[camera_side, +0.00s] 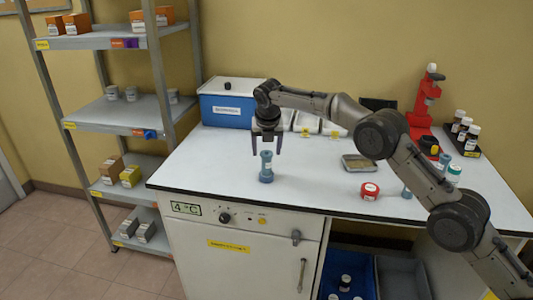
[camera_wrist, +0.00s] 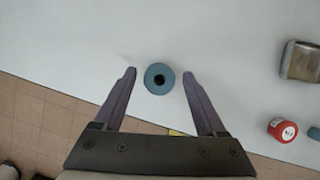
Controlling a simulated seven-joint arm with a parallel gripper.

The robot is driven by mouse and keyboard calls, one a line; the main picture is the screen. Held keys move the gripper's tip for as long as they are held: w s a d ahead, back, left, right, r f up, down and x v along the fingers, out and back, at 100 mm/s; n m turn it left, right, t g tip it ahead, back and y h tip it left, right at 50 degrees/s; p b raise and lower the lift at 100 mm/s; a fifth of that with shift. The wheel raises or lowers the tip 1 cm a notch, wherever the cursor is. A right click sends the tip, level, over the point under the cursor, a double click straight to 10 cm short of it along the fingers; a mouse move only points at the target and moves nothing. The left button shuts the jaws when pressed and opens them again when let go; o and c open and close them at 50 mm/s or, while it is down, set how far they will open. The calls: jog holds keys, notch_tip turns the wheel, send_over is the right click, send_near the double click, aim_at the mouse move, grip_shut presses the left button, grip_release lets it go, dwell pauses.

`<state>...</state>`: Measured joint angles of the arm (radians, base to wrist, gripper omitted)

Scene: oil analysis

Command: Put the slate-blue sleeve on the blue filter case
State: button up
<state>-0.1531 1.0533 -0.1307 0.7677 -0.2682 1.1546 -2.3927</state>
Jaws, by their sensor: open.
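The slate-blue sleeve (camera_side: 266,166) stands upright on the white bench, with a pale label on its side. In the wrist view the gripper's fingertips (camera_wrist: 159,73) flank the sleeve with gaps on both sides. The blue filter case (camera_side: 229,103), with a white lid and a label, stands at the back left of the bench.
A red-lidded jar (camera_side: 370,191) and a metal tin (camera_side: 359,163) lie to the right; both show in the wrist view. A red stand (camera_side: 424,100) and several dark bottles (camera_side: 463,128) are at the back right. A shelf rack (camera_side: 125,110) stands left. The front left bench is clear.

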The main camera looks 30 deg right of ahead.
jog(key=v, duration=1)
jog(key=shift+f, duration=0.1)
jog(key=s+d+r+m, duration=0.2)
jog(key=s+r+m, duration=0.25)
jog(key=s, duration=0.35)
jog(key=s+d+r+m+y, duration=0.1)
jog(key=s+d+r+m, duration=0.15)
jog(key=s+m, duration=0.35)
jog(key=s+d+r+m, duration=0.1)
jog(key=s+r+m, duration=0.35)
jog(key=s, duration=0.45)
jog(key=s+f+m, duration=0.3)
jog(key=s+m, duration=0.2)
jog(key=s, duration=0.3)
jog(key=s+d+f+m+t, duration=0.1)
jog(key=s+f+m, duration=0.3)
jog(key=s, duration=0.5)
jog(key=s+f+m+y, duration=0.1)
jog(key=s+f+m, duration=0.2)
jog(key=s+m, duration=0.3)
jog(key=s, duration=0.2)
jog(key=shift+s+d+f+t, duration=0.25)
jog(key=shift+s+t, duration=0.1)
jog(key=shift+t, duration=0.05)
